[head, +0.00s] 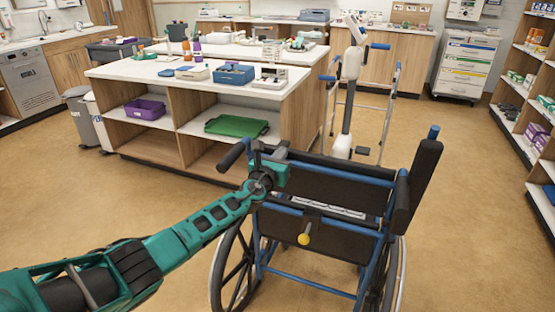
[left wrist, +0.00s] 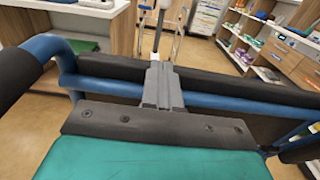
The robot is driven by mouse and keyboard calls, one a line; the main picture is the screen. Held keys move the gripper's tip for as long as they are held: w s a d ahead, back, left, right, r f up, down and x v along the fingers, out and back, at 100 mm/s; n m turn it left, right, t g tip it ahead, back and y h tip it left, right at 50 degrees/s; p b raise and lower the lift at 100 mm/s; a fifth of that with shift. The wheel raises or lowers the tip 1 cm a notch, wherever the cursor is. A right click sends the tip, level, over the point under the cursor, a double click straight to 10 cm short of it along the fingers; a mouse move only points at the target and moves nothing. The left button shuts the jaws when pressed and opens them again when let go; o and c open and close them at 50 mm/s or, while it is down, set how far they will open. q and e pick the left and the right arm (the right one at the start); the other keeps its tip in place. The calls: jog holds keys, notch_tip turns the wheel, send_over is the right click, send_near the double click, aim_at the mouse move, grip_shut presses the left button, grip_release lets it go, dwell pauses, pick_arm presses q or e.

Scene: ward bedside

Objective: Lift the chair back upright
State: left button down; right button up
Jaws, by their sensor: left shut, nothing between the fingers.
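A wheelchair with a blue tube frame stands on the floor in the lower right of the head view. Its black chair back (head: 325,184) spans between the blue side tubes, and a yellow knob (head: 304,239) sits below it. I cannot tell exactly how far the back leans. My left gripper (head: 284,154) is at the back's upper left, beside the left push handle (head: 234,155). In the left wrist view the shut fingers (left wrist: 160,72) reach across the blue tube (left wrist: 215,97) and black padding (left wrist: 250,86), with nothing held between them. My right gripper is out of view.
A white-topped island (head: 205,75) with open shelves stands just beyond the chair on the left. A walking frame and white lift post (head: 346,95) stand behind the chair. Shelving (head: 540,110) lines the right. The floor on the right is free.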

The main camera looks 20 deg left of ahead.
pick_arm(q)
jog(key=shift+s+p, duration=2)
jog(key=shift+s, duration=4.45)
jog(key=s+d+f+n+g, duration=0.2)
jog(key=s+f+n, duration=0.2)
jog(key=s+n, duration=0.5)
jog(key=s+d+f+n+g+h, duration=0.1)
jog(key=s+d+f+n+g, duration=0.1)
jog(key=s+f+n, duration=0.3)
jog(key=s+d+f+n+g+h, duration=0.1)
jog(key=s+d+f+n+g, duration=0.2)
jog(key=s+n, duration=1)
notch_tip(320, 180, down, 2)
jog(key=d+n, duration=0.1)
jog(key=n, duration=0.5)
jog(key=shift+s+n, duration=0.2)
jog(key=shift+n, duration=0.1)
